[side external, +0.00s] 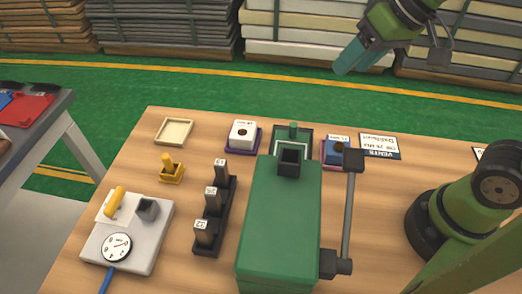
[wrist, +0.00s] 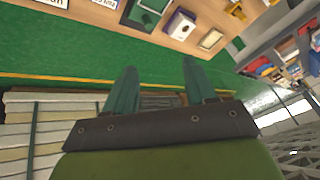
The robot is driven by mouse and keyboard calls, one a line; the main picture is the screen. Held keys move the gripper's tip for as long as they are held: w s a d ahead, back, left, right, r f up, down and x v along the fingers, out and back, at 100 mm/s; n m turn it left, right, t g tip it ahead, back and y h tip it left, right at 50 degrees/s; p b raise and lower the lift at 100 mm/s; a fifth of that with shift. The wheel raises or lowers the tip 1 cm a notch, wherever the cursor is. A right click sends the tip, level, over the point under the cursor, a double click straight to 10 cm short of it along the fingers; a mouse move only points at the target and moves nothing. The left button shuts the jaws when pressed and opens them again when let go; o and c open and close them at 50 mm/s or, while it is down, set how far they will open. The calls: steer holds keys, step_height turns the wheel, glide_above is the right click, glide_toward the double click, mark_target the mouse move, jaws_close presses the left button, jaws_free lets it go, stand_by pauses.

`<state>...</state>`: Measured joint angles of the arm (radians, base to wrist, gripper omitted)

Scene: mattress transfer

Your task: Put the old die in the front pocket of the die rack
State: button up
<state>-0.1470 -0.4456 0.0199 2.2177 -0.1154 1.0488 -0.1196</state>
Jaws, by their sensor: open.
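The black die rack (side external: 226,208) stands on the table left of the green press. Several upright grey-brown blocks stand in it, with white-topped labels that look like 19, 25 and 32; the block marked 32 (side external: 203,233) is nearest the camera. Which thing is the old die I cannot tell. The green press (side external: 278,225) has a dark square socket (side external: 290,162) at its far end; its inside is too dark to read. My gripper (side external: 346,66) is high beyond the table's far edge, away from all of these. In the wrist view its teal fingers (wrist: 158,82) are apart and empty.
A white block (side external: 242,133) and a blue block (side external: 338,153) sit on purple-edged trays. The press lever (side external: 348,210) rises at the right. A dial unit (side external: 128,232), yellow piece (side external: 171,170) and shallow tray (side external: 174,132) stand left. Stacked mattresses (side external: 300,35) line the back.

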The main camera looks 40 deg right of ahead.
steer(key=s+d+f+m+t, duration=0.2)
steer(key=s+d+m, duration=0.1)
steer(key=s+d, duration=0.1)
steer(key=shift+s+f, duration=0.15)
steer(key=shift+s, duration=0.25)
